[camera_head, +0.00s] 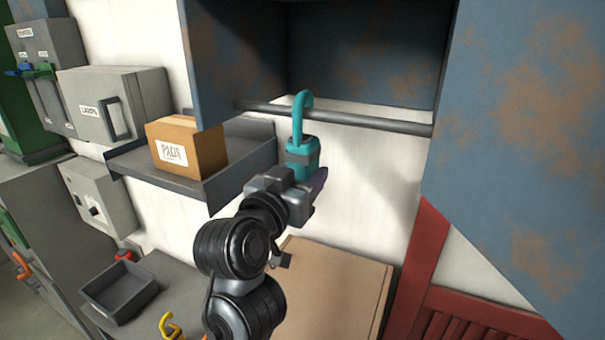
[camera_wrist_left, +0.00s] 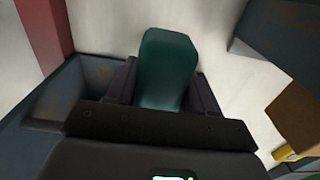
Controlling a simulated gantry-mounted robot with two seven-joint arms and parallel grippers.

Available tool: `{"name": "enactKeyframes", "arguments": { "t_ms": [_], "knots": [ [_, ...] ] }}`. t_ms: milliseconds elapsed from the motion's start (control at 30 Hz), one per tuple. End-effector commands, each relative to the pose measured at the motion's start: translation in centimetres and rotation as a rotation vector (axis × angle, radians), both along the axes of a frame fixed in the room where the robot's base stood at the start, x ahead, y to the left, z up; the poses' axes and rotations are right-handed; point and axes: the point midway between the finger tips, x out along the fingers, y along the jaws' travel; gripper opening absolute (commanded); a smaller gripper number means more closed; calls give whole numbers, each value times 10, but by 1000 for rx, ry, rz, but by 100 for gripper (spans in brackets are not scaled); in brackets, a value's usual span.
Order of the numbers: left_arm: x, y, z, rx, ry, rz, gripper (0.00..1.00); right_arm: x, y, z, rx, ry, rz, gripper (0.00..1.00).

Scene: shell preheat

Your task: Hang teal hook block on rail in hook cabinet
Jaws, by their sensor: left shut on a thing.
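The teal hook block (camera_head: 302,150) is upright in my left gripper (camera_head: 302,181), with its curved hook on top. The left gripper is shut on the block's lower body. In the left wrist view the block (camera_wrist_left: 168,68) sits between the two fingers of the left gripper (camera_wrist_left: 160,95). The rail (camera_head: 375,122) is a dark horizontal bar across the open bottom front of the blue, rust-patched hook cabinet (camera_head: 365,45). In the head view the hook overlaps the rail, with its curve above the bar. I cannot tell whether it touches the rail. My right gripper is not in view.
A shelf (camera_head: 215,182) with a cardboard box (camera_head: 187,143) stands left of the block. The cabinet's side panel (camera_head: 515,130) is at the right. A large cardboard box (camera_head: 335,290) is below. A dark tray (camera_head: 120,292) and a yellow hook (camera_head: 169,325) lie lower left.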

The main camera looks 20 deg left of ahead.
Motion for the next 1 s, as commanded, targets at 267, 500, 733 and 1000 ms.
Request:
{"name": "enactKeyframes", "arguments": {
  "t_ms": [267, 500, 733, 1000],
  "knots": [
    [0, 0, -2, 0, -3, 0, 5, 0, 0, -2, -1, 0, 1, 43],
    [0, 0, -2, 0, -3, -1, 57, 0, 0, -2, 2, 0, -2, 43],
    [0, 0, -2, 0, -2, -1, 82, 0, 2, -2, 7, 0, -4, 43],
    [-1, 0, -4, 0, 1, -1, 82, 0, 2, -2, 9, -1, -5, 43]
  ]
}}
